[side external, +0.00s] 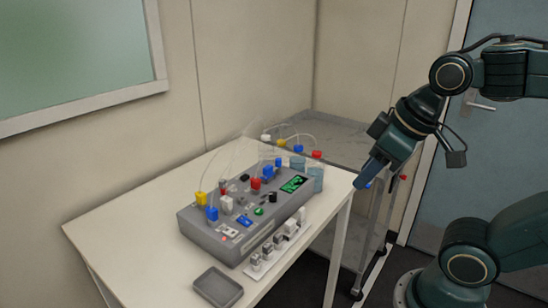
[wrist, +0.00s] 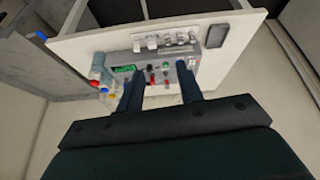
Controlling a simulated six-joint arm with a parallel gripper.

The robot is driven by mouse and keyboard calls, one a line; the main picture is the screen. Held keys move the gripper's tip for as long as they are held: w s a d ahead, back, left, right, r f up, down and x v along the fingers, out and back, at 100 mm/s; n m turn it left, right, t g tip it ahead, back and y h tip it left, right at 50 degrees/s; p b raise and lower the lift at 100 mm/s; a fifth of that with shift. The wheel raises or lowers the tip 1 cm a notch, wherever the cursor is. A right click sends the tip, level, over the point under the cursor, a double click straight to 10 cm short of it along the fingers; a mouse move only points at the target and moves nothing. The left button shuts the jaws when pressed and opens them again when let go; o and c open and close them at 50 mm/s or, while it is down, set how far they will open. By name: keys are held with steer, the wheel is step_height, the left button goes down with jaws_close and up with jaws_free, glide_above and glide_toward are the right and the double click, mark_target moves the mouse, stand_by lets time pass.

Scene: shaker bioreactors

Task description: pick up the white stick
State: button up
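No separate white stick can be made out for certain. Several small white upright pieces stand in a white rack (side external: 258,270) along the front of the grey bioreactor unit (side external: 205,238); they are too small to tell apart. The rack also shows near the top of the wrist view (wrist: 165,42). My gripper (side external: 362,181) is beyond the table's right edge, pointing down and left, apart from the rack and unit. In the wrist view my gripper (wrist: 160,76) has two dark blue fingers spread apart with nothing held between them. They hide part of the unit.
A dark grey tray (side external: 217,287) lies at the white table's (side external: 120,222) front edge. Blue-tinted vessels (side external: 316,178) with tubes stand at the unit's far right end. A grey cart (side external: 345,137) stands behind the table. The table's left side is clear.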

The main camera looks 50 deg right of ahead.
steer(key=w+d+f+n+g, duration=0.2)
steer(key=w+d+n+g, duration=0.15)
steer(key=w+n, duration=0.6)
steer(key=n+g, duration=0.2)
steer(key=n, duration=0.5)
glide_above(302, 209)
step_height(302, 209, down, 8)
steer(key=shift+d+r, duration=0.1)
steer(key=shift+d, duration=0.05)
steer(key=shift+f, duration=4.25)
steer(key=shift+f, duration=2.65)
steer(key=shift+c, duration=0.3)
jaws_close()
